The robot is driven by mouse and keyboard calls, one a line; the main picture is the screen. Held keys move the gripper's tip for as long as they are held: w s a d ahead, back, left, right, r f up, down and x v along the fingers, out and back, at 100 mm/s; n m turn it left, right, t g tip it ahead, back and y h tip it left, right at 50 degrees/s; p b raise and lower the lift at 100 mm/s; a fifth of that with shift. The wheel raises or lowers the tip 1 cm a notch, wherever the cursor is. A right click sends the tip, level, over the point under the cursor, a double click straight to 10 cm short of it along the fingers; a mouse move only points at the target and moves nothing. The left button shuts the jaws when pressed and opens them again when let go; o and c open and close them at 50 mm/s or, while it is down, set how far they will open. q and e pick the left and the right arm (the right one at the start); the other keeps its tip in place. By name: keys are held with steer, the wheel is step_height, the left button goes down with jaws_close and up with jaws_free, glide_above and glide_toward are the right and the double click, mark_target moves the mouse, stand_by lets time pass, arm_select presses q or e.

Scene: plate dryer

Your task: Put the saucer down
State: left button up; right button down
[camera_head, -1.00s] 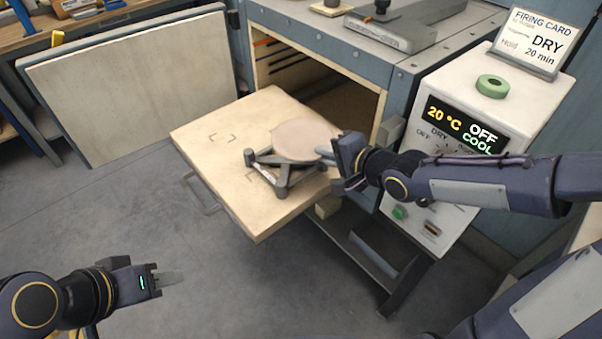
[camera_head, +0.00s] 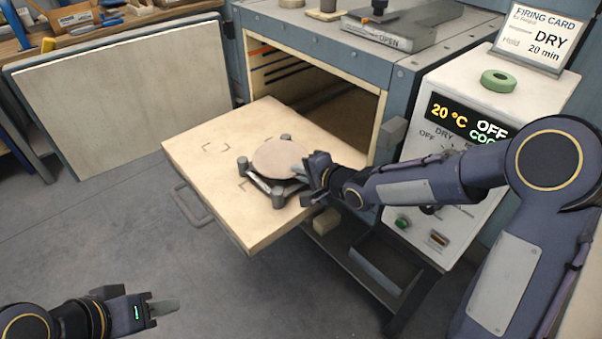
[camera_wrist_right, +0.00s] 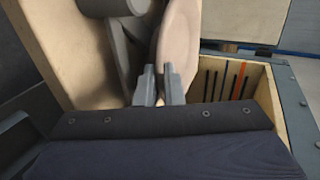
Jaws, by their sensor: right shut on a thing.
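The saucer (camera_head: 278,158) is a flat, round, pinkish-beige disc. My right gripper (camera_head: 303,172) is shut on its right edge. The saucer is over the grey stand (camera_head: 278,198) with upright posts, on the pale pull-out board (camera_head: 205,148). I cannot tell whether it touches the stand. In the right wrist view the saucer (camera_wrist_right: 181,40) rises from between the fingertips (camera_wrist_right: 159,84), close beside the grey stand (camera_wrist_right: 128,42). My left gripper (camera_head: 163,308) is at the lower left, over the floor and far from the saucer; its finger opening cannot be made out.
The dryer chamber (camera_head: 335,108) is open behind the board. Bare corner marks (camera_head: 215,146) show on the board's left part.

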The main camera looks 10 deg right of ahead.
steer(key=c, duration=2)
jaws_free()
steer(key=shift+f, duration=0.15)
steer(key=o, duration=0.5)
steer(key=shift+c, duration=0.2)
